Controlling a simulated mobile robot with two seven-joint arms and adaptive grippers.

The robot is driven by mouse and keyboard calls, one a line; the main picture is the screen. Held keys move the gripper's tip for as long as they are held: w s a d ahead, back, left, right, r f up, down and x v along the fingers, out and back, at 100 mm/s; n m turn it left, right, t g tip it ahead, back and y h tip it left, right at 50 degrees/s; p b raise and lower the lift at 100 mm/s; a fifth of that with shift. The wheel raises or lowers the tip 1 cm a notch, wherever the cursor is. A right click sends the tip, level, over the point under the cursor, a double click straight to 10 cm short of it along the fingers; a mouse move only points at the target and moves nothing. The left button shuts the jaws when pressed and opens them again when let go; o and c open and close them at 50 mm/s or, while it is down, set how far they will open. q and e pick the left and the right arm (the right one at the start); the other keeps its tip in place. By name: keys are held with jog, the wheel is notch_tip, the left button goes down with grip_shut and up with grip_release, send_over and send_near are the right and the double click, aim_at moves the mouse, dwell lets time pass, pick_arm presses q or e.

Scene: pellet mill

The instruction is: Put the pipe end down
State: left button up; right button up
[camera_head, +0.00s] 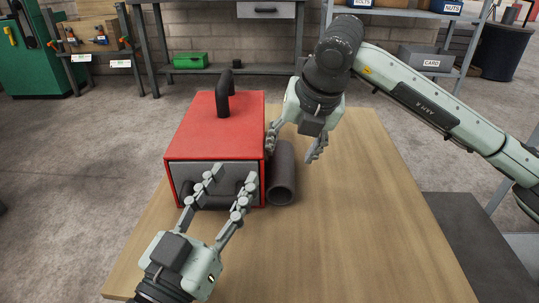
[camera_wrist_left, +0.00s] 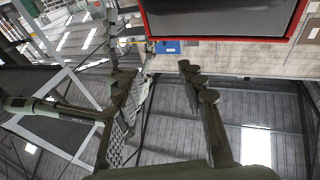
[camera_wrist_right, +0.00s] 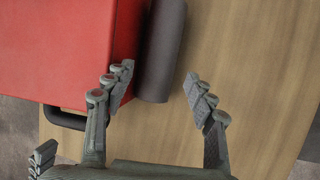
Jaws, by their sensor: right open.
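The pipe end (camera_head: 281,181), a dark grey hollow tube, lies on the wooden table against the right side of the red toolbox (camera_head: 225,120). It also shows in the right wrist view (camera_wrist_right: 160,55), beside the red toolbox wall. My right gripper (camera_head: 295,148) is open above the pipe end; in the right wrist view its fingers (camera_wrist_right: 158,82) are spread, with the pipe end past their tips and nothing between them. My left gripper (camera_head: 222,187) is open in front of the toolbox's grey drawer front (camera_head: 212,172). Its fingers (camera_wrist_left: 163,80) are apart and empty in the left wrist view.
The wooden table (camera_head: 350,225) is clear to the right and in front. A black handle (camera_head: 223,95) stands up on the toolbox. A workbench with a green box (camera_head: 190,61) and a shelf with a grey bin (camera_head: 425,58) stand behind.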

aim_at(283, 164)
jog(key=shift+w+a+f, duration=0.15)
jog(key=shift+w+a, duration=0.05)
jog(key=shift+w, duration=0.15)
jog(key=x, duration=0.6)
jog(key=shift+s+f+b, duration=0.1)
jog(key=shift+f+b, duration=0.2)
jog(key=shift+f, duration=0.1)
jog(key=shift+w+a+f, duration=0.1)
jog(key=shift+w+f, duration=0.15)
jog(key=shift+f, duration=0.15)
jog(key=shift+r, duration=0.1)
grip_shut()
pick_arm(q)
jog(key=r, duration=0.1)
jog(key=r+t, duration=0.1)
jog(key=shift+s+d+r+h, duration=0.2)
jog(key=shift+r+h, duration=0.1)
jog(key=shift+h, duration=0.1)
pick_arm(e)
jog(key=shift+r, duration=0.15)
